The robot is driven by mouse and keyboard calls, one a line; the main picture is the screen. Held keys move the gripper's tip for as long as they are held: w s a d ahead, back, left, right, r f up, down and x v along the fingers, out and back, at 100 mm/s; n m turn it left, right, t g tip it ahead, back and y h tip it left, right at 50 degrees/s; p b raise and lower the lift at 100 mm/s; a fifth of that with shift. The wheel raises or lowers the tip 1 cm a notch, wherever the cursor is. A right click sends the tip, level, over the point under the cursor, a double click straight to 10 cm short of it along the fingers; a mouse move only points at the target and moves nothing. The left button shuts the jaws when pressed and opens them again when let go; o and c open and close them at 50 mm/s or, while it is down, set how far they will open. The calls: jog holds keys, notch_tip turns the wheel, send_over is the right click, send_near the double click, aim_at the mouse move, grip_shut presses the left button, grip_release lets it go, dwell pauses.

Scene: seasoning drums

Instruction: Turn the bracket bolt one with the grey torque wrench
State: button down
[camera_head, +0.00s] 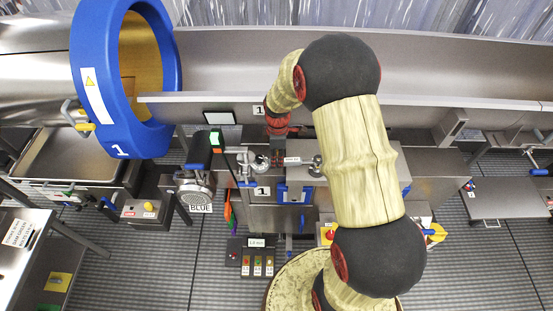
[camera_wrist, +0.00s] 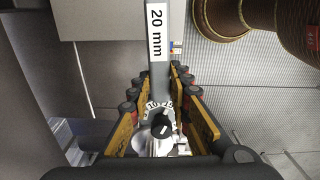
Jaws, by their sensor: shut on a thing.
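The grey torque wrench (camera_wrist: 158,68) shows in the wrist view as a straight grey bar with a white "20 mm" label. Its lower part has a round head with a dark knob (camera_wrist: 163,123) and a toothed or marked ring. My gripper (camera_wrist: 162,80) is shut on the wrench, with its orange-padded fingers on both sides of the bar. I cannot pick out bracket bolt one for certain in either view.
A blue ring marked 1 (camera_head: 83,119) stands at the left around a steel drum. A long steel trough (camera_head: 215,55) runs across the back. Grated floor (camera_head: 470,265) is free at right.

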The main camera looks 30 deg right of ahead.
jog(key=shift+w+r+p, duration=0.15)
jog(key=shift+r+p, duration=0.15)
jog(key=shift+r, duration=0.5)
jog(key=shift+w+r+p, duration=0.15)
jog(key=shift+r+p, duration=0.15)
jog(key=shift+r, duration=0.5)
jog(key=shift+s+d, duration=0.1)
